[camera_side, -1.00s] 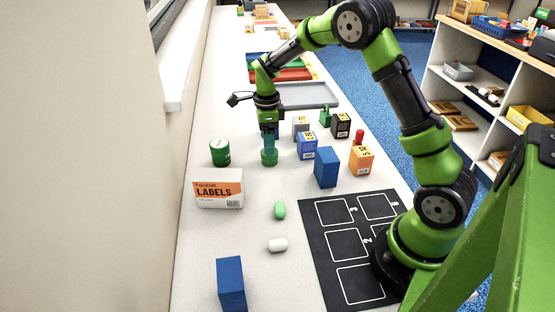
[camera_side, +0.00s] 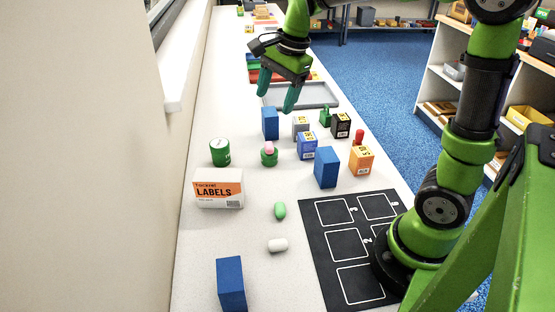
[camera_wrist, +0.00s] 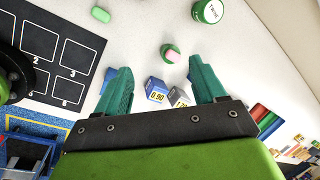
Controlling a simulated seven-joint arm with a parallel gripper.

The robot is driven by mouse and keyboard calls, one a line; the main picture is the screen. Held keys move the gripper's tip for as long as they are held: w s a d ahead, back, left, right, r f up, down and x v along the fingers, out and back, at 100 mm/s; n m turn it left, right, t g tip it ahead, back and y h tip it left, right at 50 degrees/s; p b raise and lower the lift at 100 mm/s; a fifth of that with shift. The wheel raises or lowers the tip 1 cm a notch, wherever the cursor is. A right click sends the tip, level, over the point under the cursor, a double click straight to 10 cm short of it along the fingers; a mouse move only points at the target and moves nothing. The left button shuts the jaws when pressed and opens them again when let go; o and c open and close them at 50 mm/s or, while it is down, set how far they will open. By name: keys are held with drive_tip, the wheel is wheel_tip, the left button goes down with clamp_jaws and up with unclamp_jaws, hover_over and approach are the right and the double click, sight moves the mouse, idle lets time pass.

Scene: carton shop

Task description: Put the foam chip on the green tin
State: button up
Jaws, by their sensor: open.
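A small pink foam chip (camera_side: 269,149) rests on top of a short green tin (camera_side: 269,158) in the side view. In the wrist view the pink chip (camera_wrist: 172,51) also sits over the green tin. My gripper (camera_side: 276,99) is open and empty, raised and apart from the tin, above and behind it. Its two teal fingers (camera_wrist: 160,72) stand wide apart in the wrist view, with nothing between them. A green chip (camera_side: 280,211) and a white chip (camera_side: 278,245) lie on the table nearer the camera.
A taller green twine can (camera_side: 220,152) and a labels box (camera_side: 218,189) stand left. A black marked mat (camera_side: 325,245) lies front right; a grey tray (camera_side: 318,95) lies behind.

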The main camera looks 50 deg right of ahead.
drive_tip(key=s+a+n+t, duration=0.2)
drive_tip(key=s+a+n, duration=0.1)
drive_tip(key=s+n, duration=0.4)
drive_tip(key=s+a+n+t, duration=0.2)
drive_tip(key=s+a+n, duration=0.2)
drive_tip(key=s+n, duration=0.3)
drive_tip(key=shift+s+r+y, duration=0.3)
drive_tip(key=shift+y, duration=0.1)
